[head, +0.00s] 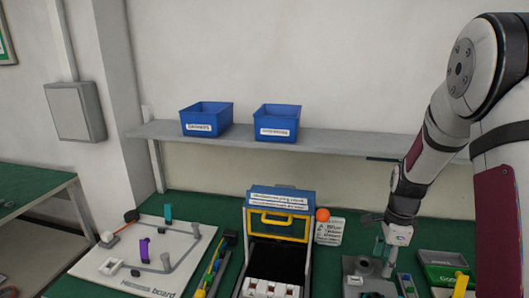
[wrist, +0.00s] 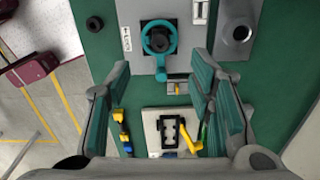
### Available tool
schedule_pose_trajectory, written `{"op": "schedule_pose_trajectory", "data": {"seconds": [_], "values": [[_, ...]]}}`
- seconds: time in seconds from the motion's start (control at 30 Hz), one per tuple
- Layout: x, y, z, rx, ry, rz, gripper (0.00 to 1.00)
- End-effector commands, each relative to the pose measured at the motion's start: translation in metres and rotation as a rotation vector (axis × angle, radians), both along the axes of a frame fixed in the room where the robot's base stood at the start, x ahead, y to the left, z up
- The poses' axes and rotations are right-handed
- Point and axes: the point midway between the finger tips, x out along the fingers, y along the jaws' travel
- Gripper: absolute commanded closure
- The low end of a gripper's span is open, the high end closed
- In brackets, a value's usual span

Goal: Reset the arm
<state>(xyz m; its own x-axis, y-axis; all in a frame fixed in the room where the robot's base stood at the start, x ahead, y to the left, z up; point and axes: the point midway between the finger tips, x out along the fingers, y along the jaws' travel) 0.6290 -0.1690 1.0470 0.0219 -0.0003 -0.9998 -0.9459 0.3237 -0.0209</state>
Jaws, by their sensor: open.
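My gripper (wrist: 165,105) is open in the wrist view, with its two teal-padded fingers apart and nothing between them. It points down over the green work table. In the head view my gripper (head: 388,249) is at the lower right, above a grey fixture (head: 362,272) on the table; its fingertips are small and partly hidden there. Below it in the wrist view are a teal ring-shaped part (wrist: 159,38) on a grey plate and a white plate (wrist: 152,128) with a black bracket and a yellow piece.
A shelf (head: 330,143) with two blue bins (head: 206,120) (head: 277,122) runs along the wall. A white board (head: 150,255) lies at left. A box with a yellow handle (head: 277,222) stands in the middle. A green bin (head: 445,266) is at right.

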Motion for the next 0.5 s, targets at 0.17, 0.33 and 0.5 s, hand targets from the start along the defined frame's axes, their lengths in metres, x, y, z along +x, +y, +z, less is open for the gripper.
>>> {"op": "schedule_pose_trajectory", "data": {"seconds": [0.17, 0.33, 0.5], "values": [[-0.012, 0.034, 0.072, -0.024, -0.078, 0.277, 0.52], [-0.036, 0.068, 0.131, -0.065, -0.145, 0.571, 0.52], [-0.071, 0.099, 0.179, -0.125, -0.205, 0.862, 0.52]]}}
